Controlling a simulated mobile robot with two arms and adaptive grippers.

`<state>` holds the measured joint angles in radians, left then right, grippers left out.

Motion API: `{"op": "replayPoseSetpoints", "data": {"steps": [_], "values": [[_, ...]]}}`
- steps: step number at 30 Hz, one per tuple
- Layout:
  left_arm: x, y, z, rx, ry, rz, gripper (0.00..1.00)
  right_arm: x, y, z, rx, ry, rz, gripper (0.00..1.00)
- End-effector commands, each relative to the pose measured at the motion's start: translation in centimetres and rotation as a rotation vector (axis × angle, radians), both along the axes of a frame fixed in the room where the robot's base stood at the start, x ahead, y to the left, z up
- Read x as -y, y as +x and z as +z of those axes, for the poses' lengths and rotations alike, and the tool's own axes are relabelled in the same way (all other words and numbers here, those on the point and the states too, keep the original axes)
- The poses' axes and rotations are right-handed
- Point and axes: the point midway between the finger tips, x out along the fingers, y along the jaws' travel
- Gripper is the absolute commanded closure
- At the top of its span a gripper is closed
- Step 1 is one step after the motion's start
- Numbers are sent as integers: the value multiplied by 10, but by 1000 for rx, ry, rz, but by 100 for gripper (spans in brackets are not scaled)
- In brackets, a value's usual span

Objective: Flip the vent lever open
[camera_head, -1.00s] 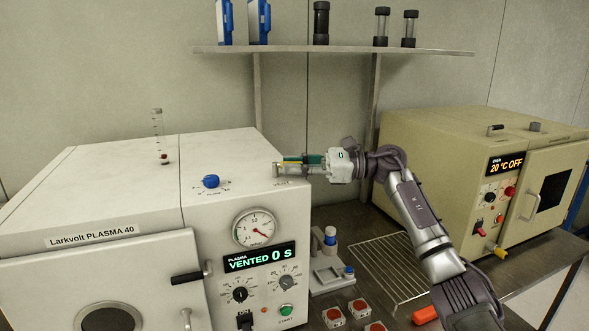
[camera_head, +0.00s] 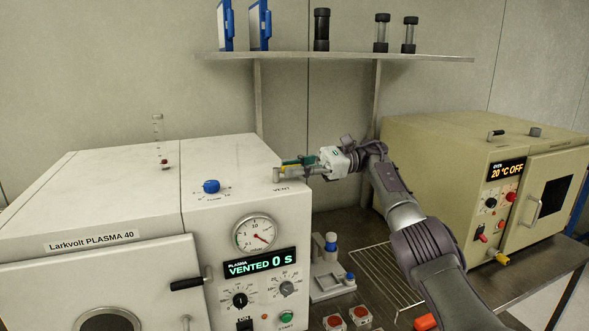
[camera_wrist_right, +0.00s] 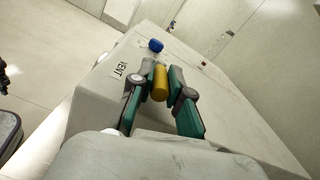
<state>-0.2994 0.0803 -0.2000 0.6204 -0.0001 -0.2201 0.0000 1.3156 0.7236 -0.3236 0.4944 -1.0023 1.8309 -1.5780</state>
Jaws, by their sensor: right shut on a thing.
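The vent lever shows as a yellow handle (camera_wrist_right: 160,83) between the fingers of my right gripper (camera_wrist_right: 158,84) in the right wrist view, beside the VENT label (camera_wrist_right: 120,69) on the white plasma unit's top. In the head view my right gripper (camera_head: 290,167) is at the right front edge of the plasma unit (camera_head: 225,165), over the VENT marking. It is shut on the lever, and its fingers hide most of the lever there. The unit's display (camera_head: 260,265) reads VENTED 0 s. My left gripper is not in view.
A blue knob (camera_head: 211,186) and a small flow tube (camera_head: 158,140) stand on the plasma unit's top. A beige oven (camera_head: 455,150) is at the right. A wire rack (camera_head: 385,265) and a small stand with blue-capped parts (camera_head: 331,275) lie between them. A shelf (camera_head: 335,57) hangs above.

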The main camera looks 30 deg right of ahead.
Motion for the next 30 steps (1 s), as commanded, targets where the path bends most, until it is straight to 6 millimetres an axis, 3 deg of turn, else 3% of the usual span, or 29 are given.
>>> {"op": "replayPoseSetpoints", "data": {"steps": [18, 19, 23, 30], "values": [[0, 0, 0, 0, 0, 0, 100, 0, 1, 0, 1, 1, 16, 100], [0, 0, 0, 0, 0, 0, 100, 0, 1, 1, 1, 1, 16, 78], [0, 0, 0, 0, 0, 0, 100, 0, 1, 0, 1, 1, 16, 58], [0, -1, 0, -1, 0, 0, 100, 0, 1, 0, 0, 0, 16, 58]]}}
